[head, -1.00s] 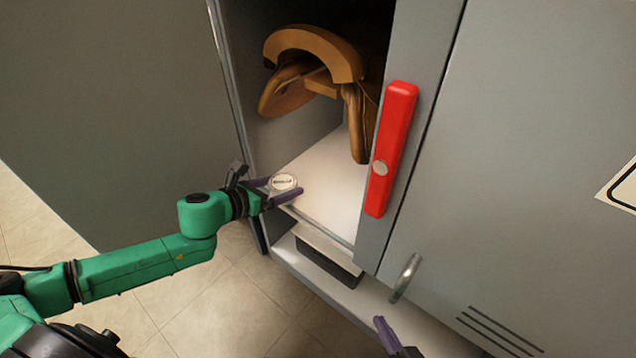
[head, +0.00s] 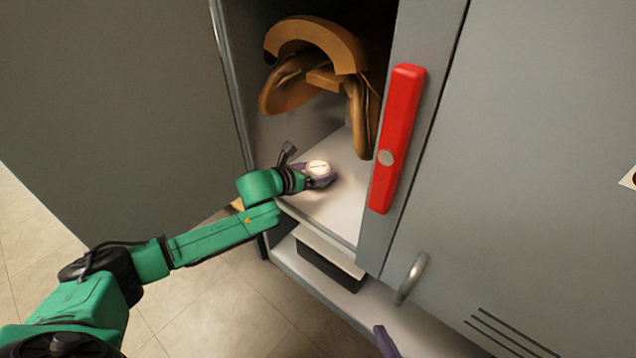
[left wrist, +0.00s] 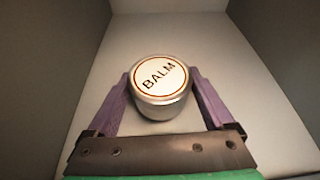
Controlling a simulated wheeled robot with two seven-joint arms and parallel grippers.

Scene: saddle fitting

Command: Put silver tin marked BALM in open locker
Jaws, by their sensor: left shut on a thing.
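The silver tin (head: 318,167) has a pale round lid, and in the left wrist view the lid of the tin (left wrist: 160,75) reads BALM. My left gripper (head: 322,176) is shut on the tin, with its purple fingers on either side of it; the left gripper also shows in the left wrist view (left wrist: 160,98). The tin is upright, inside the open locker (head: 330,212), over the pale shelf near its front. I cannot tell whether the tin touches the shelf. Only a purple finger of my right gripper (head: 386,342) shows at the bottom edge of the head view.
A brown saddle (head: 315,65) fills the back of the locker above the shelf. A red bar (head: 397,140) is on the right door post. A closed locker door (head: 530,150) with a metal handle (head: 412,277) stands at the right. The shelf's right front is clear.

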